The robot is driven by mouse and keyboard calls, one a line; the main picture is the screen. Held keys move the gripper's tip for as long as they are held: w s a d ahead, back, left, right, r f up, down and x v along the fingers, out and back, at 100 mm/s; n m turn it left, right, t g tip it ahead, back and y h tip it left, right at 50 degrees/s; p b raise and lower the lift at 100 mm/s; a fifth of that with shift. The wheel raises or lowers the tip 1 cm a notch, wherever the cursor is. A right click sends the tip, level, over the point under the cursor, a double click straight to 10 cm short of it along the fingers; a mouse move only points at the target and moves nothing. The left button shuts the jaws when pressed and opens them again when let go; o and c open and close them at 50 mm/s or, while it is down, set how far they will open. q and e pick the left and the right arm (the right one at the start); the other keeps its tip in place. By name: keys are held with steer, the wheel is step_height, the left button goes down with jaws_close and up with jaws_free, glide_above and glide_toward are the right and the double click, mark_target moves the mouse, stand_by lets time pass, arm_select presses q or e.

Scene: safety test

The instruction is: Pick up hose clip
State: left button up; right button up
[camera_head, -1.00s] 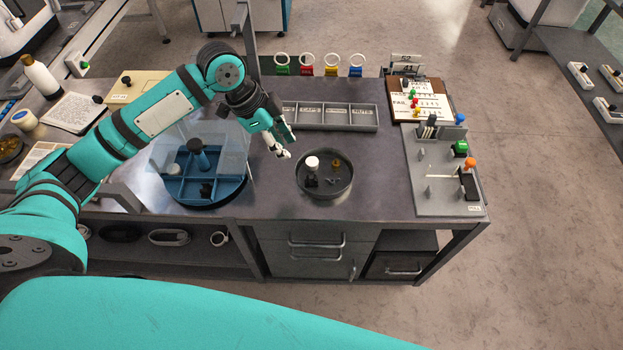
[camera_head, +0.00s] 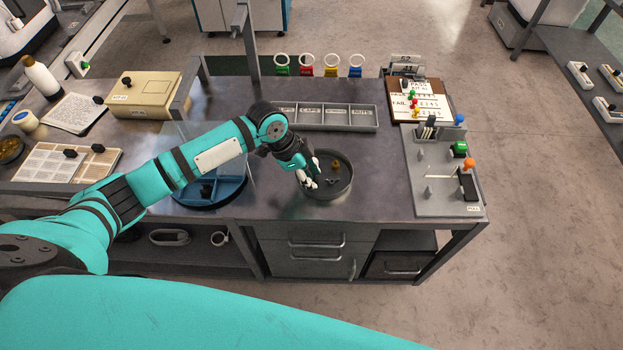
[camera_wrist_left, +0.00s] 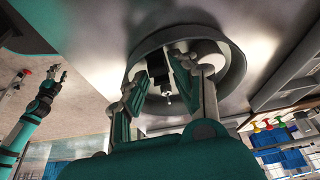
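A round dark tray (camera_head: 343,189) stands on the workbench. My left gripper (camera_head: 310,182) reaches down into its left side. In the left wrist view its two fingers (camera_wrist_left: 159,72) are apart, with a small black piece (camera_wrist_left: 157,66) between or just beyond them; contact cannot be told. A small metallic piece (camera_head: 332,181) lies in the tray and also shows in the wrist view (camera_wrist_left: 168,98). An amber piece (camera_head: 336,163) lies near the back. Which piece is the hose clip is not clear. My right gripper (camera_wrist_left: 57,74) shows small in the wrist view.
A blue divided bin (camera_head: 207,204) with a clear cover is left of the tray, partly behind my arm. A grey compartment tray (camera_head: 325,117) is behind. A grey fixture board (camera_head: 433,200) with pegs stands right. Bare bench lies between the tray and the board.

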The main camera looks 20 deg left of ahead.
arm_select(q)
steer(key=shift+f, duration=0.1)
steer(key=shift+c, duration=0.3)
steer(key=c, duration=0.4)
steer(key=shift+r, duration=0.2)
